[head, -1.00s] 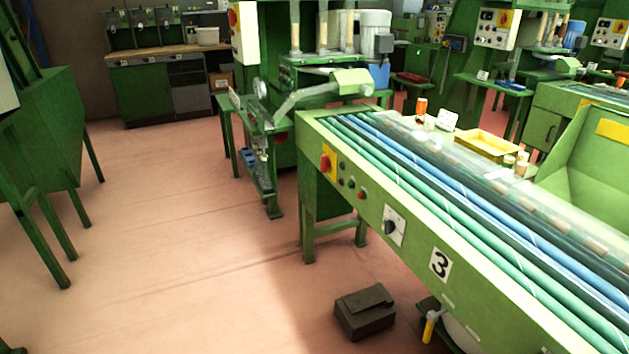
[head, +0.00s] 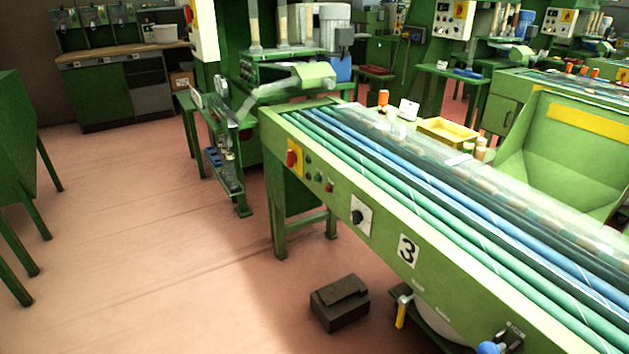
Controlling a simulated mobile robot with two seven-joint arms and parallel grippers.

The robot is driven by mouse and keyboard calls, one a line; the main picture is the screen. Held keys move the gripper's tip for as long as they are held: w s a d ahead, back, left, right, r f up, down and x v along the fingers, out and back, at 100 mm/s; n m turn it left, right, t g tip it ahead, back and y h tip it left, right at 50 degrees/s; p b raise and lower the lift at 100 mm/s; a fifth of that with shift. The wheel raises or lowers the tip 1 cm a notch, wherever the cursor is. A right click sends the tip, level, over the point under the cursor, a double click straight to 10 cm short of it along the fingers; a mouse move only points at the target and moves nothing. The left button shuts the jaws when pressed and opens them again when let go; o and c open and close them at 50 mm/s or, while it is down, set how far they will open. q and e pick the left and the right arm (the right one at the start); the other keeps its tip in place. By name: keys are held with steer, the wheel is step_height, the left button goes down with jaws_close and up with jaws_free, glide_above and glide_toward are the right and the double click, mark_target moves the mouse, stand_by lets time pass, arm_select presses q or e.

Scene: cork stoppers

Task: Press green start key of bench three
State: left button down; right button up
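Near the panel's left end is a red switch on a yellow plate (head: 292,158). Just right of it is a row of small round keys: a green key (head: 308,175), another dark greenish one (head: 318,178), and a red key (head: 329,186). They are too small to read any labels. A black rotary knob on a white plate (head: 358,216) sits further right. Neither of my grippers shows in the head view.
A dark block (head: 340,303) lies on the floor before the bench. A yellow handle (head: 402,311) and a blue knob (head: 489,348) show below the panel. A green machine (head: 232,150) stands beyond the bench's left end. The pink floor to the left is clear.

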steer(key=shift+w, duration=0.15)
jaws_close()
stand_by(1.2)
